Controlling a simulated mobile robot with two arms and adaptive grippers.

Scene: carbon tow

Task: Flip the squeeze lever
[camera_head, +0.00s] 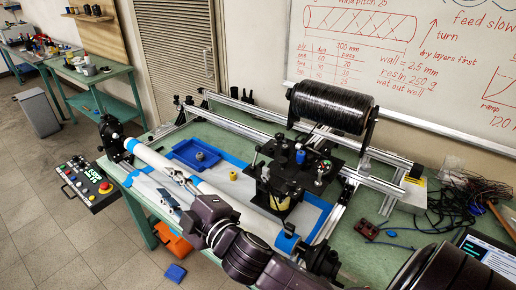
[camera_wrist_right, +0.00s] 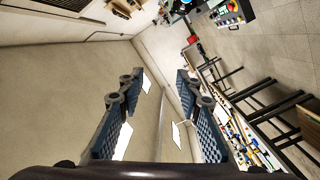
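I cannot make out the squeeze lever for certain. The black carriage unit (camera_head: 285,180) stands on the winding machine, with a blue knob (camera_head: 300,157) and a small round dial on top. My right gripper (camera_head: 176,186) is over the white mandrel tube (camera_head: 210,194), left of the carriage and apart from it. In the right wrist view its two blue-grey padded fingers (camera_wrist_right: 158,88) are spread wide with nothing between them. That view faces walls and distant benches, with no carriage in it. My left gripper is not in view.
A large black spool (camera_head: 331,107) sits behind the carriage. A blue tray (camera_head: 196,155) lies behind the mandrel. A control box (camera_head: 88,184) hangs at the table's left edge. Tangled cables (camera_head: 462,203) crowd the right side. My right arm covers the front of the table.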

